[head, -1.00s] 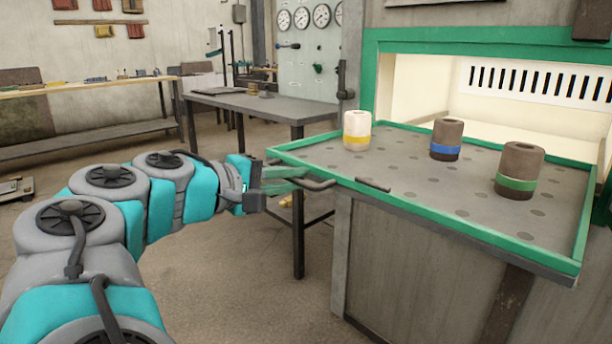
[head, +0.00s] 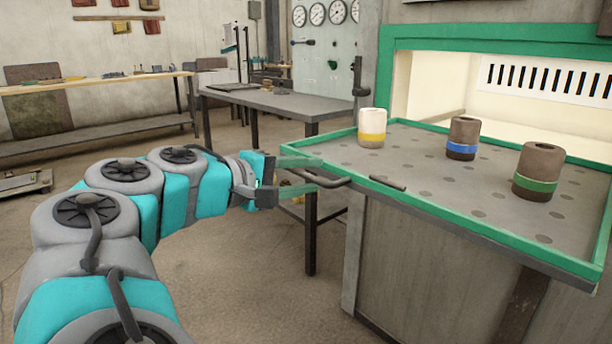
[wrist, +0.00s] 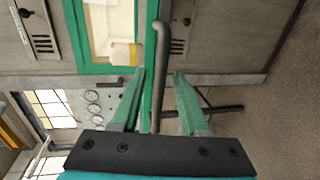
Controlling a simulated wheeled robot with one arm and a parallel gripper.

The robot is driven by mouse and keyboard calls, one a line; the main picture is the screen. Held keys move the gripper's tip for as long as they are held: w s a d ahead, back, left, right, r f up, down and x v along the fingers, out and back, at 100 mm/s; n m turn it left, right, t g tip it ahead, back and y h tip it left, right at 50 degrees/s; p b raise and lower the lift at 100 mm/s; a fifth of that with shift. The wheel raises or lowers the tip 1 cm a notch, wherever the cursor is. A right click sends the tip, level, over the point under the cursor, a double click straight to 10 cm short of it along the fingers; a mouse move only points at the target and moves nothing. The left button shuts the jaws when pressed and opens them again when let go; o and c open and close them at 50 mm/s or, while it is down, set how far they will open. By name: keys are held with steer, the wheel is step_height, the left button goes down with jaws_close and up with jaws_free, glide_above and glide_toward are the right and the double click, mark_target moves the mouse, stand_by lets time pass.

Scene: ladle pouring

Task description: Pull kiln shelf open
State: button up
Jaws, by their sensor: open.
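The kiln shelf (head: 420,203) is a grey perforated plate with a green rim, standing out from the kiln's opening. Its dark bar handle (head: 325,181) projects at the front left; it also shows in the wrist view (wrist: 160,60). My gripper (head: 316,174) is open, at the handle's left end. In the wrist view my gripper (wrist: 160,80) has one green finger on either side of the bar, with gaps visible. Whether either finger touches the handle cannot be told. Three cylinders stand upright on the shelf: white with yellow band (head: 372,125), brown with blue band (head: 462,135), brown with green band (head: 536,170).
The green-framed kiln opening (head: 440,95) is behind the shelf. A grey table (head: 290,107) stands behind my gripper, near the shelf's left corner. A long workbench (head: 100,85) runs along the back wall. The floor (head: 240,280) in front is clear.

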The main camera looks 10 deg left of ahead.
steer(key=v, duration=0.7)
steer(key=shift+s+a, duration=0.25)
steer(key=shift+s, duration=0.05)
